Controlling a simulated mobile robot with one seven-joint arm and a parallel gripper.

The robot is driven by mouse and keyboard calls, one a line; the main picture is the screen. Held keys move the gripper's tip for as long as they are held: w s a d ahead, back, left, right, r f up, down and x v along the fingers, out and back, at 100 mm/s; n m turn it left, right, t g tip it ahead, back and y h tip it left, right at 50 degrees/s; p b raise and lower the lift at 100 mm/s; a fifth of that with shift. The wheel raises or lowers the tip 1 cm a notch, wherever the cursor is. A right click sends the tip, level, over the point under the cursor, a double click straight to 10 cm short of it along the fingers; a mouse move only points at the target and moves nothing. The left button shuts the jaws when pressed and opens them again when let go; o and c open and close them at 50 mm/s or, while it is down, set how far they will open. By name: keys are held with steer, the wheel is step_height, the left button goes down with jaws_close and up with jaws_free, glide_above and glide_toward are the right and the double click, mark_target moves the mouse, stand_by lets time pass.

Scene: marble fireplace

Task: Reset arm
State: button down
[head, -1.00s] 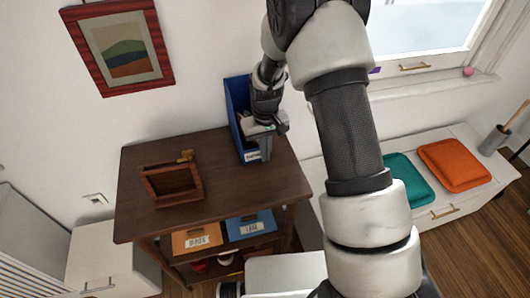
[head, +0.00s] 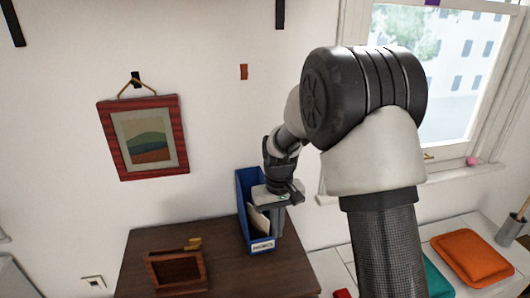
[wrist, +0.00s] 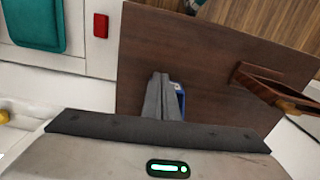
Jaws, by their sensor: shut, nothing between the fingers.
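My gripper (head: 279,228) hangs over the dark wooden cabinet top, in front of and beside the right side of a blue file box (head: 243,190). In the wrist view its grey fingers (wrist: 162,98) are together with nothing between them. Whether the gripper touches the box cannot be told.
The cabinet top (head: 215,280) also holds a small wooden frame or tray (head: 178,272). A framed picture (head: 147,138) hangs on the wall. A window (head: 455,70) and a bench with teal (head: 437,278) and orange cushions (head: 472,257) are at right.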

steer(key=s+d+r+m+t+p, duration=0.1)
steer(key=s+d+r+p, duration=0.1)
steer(key=s+r, duration=0.45)
steer(key=s+d+r+t+p, duration=0.1)
steer(key=s+d+r+t, duration=0.15)
steer(key=r, duration=0.75)
steer(key=s+d+r+m+p, duration=0.1)
steer(key=s+d+r+p, duration=0.1)
steer(key=s+r, duration=0.5)
steer(key=s+d+r+m+t+p, duration=0.1)
steer(key=s+d+r+t, duration=0.1)
steer(key=s+r, duration=0.3)
steer(key=s, duration=0.3)
steer(key=shift+s+d, duration=0.2)
